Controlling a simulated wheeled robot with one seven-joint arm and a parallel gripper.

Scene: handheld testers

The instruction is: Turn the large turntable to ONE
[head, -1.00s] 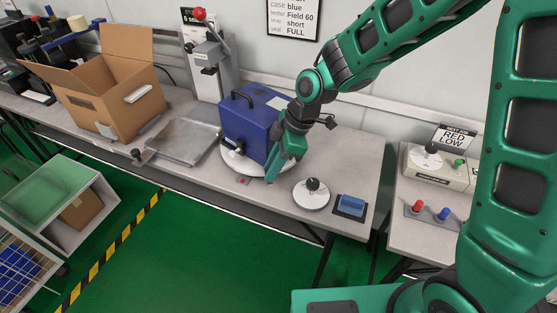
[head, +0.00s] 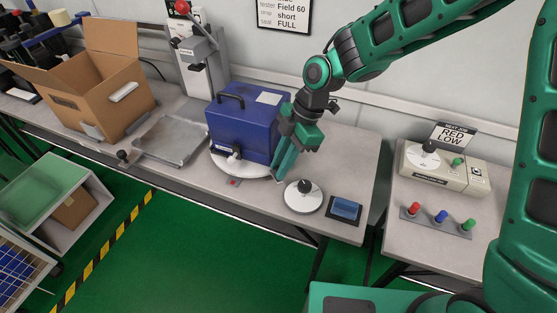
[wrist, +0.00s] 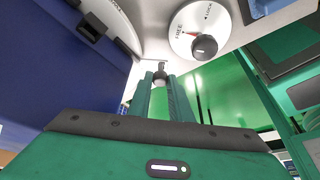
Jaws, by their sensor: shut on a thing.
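The large turntable (head: 250,172) is a white disc on the bench, mostly hidden under a blue case (head: 240,133) with a black handle and latch. My gripper (head: 279,172) is at the disc's front right rim, fingers pointing down. In the wrist view my gripper (wrist: 165,85) is shut on a small dark knob (wrist: 160,74) at the turntable's edge. The case is close to the left of the fingers in the wrist view (wrist: 50,70). I cannot read any mark for ONE on the turntable.
A small white dial (head: 303,197) with a black knob, marked FREE and LOCK in the wrist view (wrist: 190,28), sits right of the turntable. A metal tray (head: 175,140) and an open carton (head: 100,100) stand left.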

